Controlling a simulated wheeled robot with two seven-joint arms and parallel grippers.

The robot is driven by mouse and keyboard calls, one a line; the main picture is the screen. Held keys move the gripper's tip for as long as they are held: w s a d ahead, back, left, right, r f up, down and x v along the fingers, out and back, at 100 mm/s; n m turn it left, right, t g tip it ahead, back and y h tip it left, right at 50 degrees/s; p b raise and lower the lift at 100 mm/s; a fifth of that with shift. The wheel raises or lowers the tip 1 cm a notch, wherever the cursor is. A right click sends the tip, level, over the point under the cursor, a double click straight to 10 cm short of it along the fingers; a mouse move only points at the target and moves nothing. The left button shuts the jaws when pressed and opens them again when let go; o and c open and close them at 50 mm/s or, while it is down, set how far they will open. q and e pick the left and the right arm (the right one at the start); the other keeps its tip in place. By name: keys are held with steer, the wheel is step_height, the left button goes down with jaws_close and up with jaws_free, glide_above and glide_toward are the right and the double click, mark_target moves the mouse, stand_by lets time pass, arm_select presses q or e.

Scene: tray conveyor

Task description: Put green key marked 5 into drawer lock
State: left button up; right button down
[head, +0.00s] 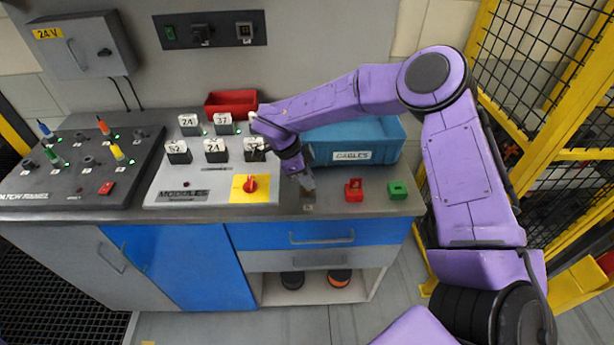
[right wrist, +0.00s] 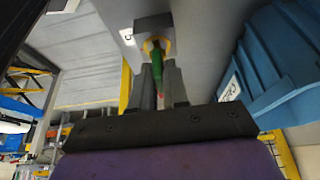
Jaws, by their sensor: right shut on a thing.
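The green key (right wrist: 157,62) is between the fingers of my right gripper (right wrist: 160,85) in the right wrist view. The gripper is shut on it, and any mark on the key is not readable. The key's far end meets a yellow ring on a grey lock block (right wrist: 154,24); how deep it sits, I cannot tell. In the head view my right gripper (head: 304,182) points down over the counter at this small grey block (head: 308,198), above the blue drawer (head: 318,234). The fingers hide the key there. My left gripper is not in view.
A red holder (head: 354,194) with a red piece and a green holder (head: 397,191) stand right of the gripper. The blue cable bin (head: 378,140) is close behind. A module panel with a red knob (head: 250,184) lies to the left. A yellow fence (head: 560,155) stands at right.

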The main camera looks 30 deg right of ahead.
steer(key=shift+f, duration=0.55)
steer(key=c, duration=1.1)
jaws_free()
steer(key=shift+o, duration=0.2)
steer(key=b+v, duration=0.2)
steer(key=v, duration=0.8)
steer(key=shift+r+b, duration=0.25)
steer(key=shift+b, duration=0.1)
